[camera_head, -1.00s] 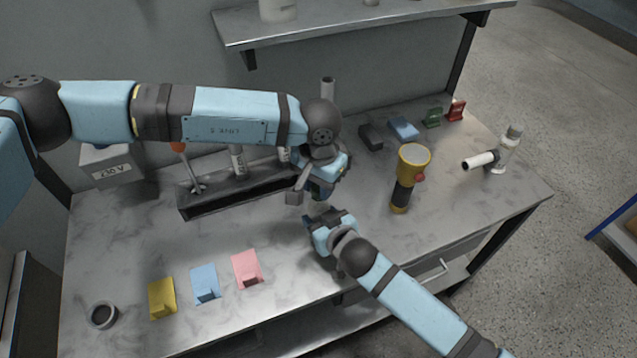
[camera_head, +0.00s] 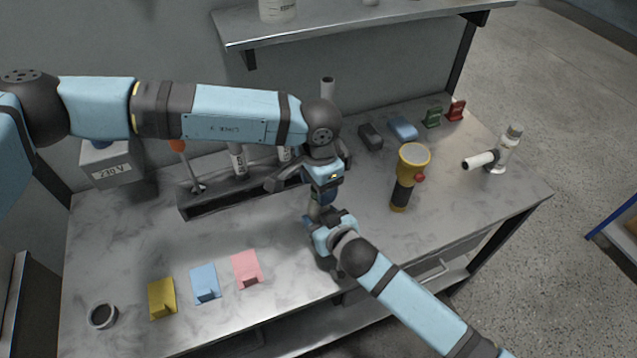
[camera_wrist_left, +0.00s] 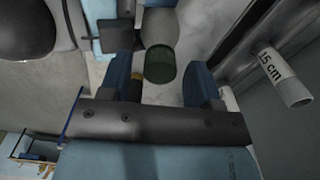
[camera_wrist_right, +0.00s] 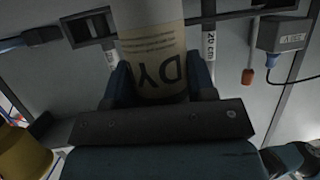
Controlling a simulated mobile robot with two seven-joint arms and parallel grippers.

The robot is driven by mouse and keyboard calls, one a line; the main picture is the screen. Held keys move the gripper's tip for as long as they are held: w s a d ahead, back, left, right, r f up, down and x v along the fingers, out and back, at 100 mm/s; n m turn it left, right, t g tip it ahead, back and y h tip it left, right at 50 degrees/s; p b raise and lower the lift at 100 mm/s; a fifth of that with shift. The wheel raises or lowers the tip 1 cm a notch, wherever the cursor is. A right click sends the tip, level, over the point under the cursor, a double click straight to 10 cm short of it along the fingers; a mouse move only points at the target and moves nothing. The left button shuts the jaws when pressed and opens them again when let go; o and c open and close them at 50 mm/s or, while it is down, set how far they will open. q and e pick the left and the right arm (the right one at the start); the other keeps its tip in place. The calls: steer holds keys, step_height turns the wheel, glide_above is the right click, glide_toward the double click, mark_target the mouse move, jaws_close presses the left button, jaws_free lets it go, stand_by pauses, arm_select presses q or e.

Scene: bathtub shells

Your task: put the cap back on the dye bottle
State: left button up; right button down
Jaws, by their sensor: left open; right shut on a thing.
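The dye bottle (camera_wrist_right: 152,55) is a pale bottle with a printed label, upside down in the right wrist view. My right gripper (camera_wrist_right: 160,80) is shut on it; in the head view this gripper (camera_head: 322,222) is above the table's middle. A dark green cap (camera_wrist_left: 160,66) shows in the left wrist view, lined up with a pale round surface beyond it. Whether it is seated on the bottle I cannot tell. My left gripper (camera_wrist_left: 160,88) is open, its fingers on either side of the cap with gaps. In the head view the left gripper (camera_head: 318,194) is just above the right one.
A yellow-black flashlight (camera_head: 403,180) stands right of the grippers. A dark tool rack (camera_head: 215,205) lies behind, left. Yellow, blue and pink pieces (camera_head: 246,268) and a dark ring (camera_head: 102,315) lie at the front left. A white-handled stand (camera_head: 500,155) is at the right.

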arm_select(q)
steer(key=shift+r, duration=2.25)
steer(key=shift+c, duration=0.4)
